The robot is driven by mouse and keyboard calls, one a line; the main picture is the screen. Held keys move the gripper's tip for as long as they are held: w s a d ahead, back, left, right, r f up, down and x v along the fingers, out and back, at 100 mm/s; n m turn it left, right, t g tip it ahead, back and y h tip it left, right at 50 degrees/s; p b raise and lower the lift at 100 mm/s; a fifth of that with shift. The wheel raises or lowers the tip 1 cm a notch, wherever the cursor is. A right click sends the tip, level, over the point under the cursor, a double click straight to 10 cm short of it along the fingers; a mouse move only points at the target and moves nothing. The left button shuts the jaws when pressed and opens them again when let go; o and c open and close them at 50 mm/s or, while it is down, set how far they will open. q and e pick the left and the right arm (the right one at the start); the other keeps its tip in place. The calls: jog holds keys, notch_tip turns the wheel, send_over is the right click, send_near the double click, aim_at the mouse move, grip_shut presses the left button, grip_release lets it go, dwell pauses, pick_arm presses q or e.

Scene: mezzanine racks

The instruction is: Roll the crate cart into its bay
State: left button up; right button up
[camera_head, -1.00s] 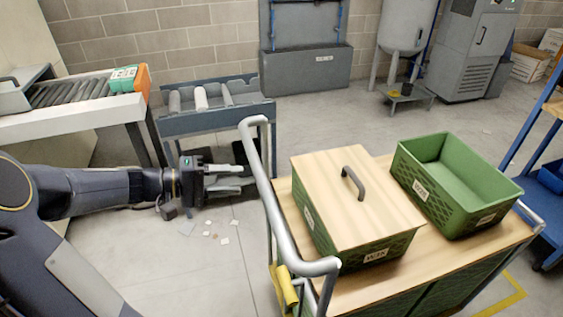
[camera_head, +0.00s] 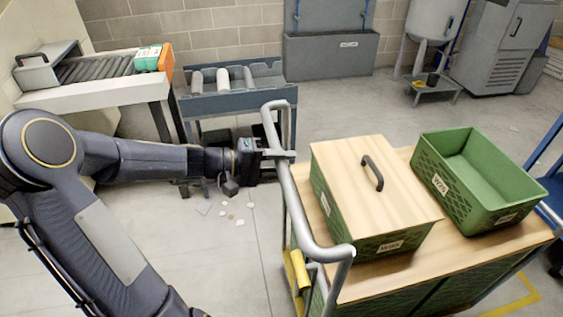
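The crate cart (camera_head: 352,284) stands at the right with a wooden top and a grey tubular push handle (camera_head: 297,213) on its left side. A green crate with a wooden lid (camera_head: 372,193) and an open, empty green crate (camera_head: 478,180) sit on it. My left gripper (camera_head: 278,156) is at the upper part of the handle, with one finger crossing the bar. The other finger is hard to make out, so I cannot tell whether it grips. A yellow floor line (camera_head: 522,296) shows at lower right; whether it marks the bay is unclear. My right gripper is out of view.
A roller conveyor (camera_head: 100,85) and a grey roller stand (camera_head: 225,103) are behind my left arm. A blue rack (camera_head: 551,187) stands close to the cart's right. Small scraps (camera_head: 238,222) lie on the floor. Floor behind the cart is clear.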

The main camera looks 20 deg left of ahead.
pick_arm(q)
grip_shut()
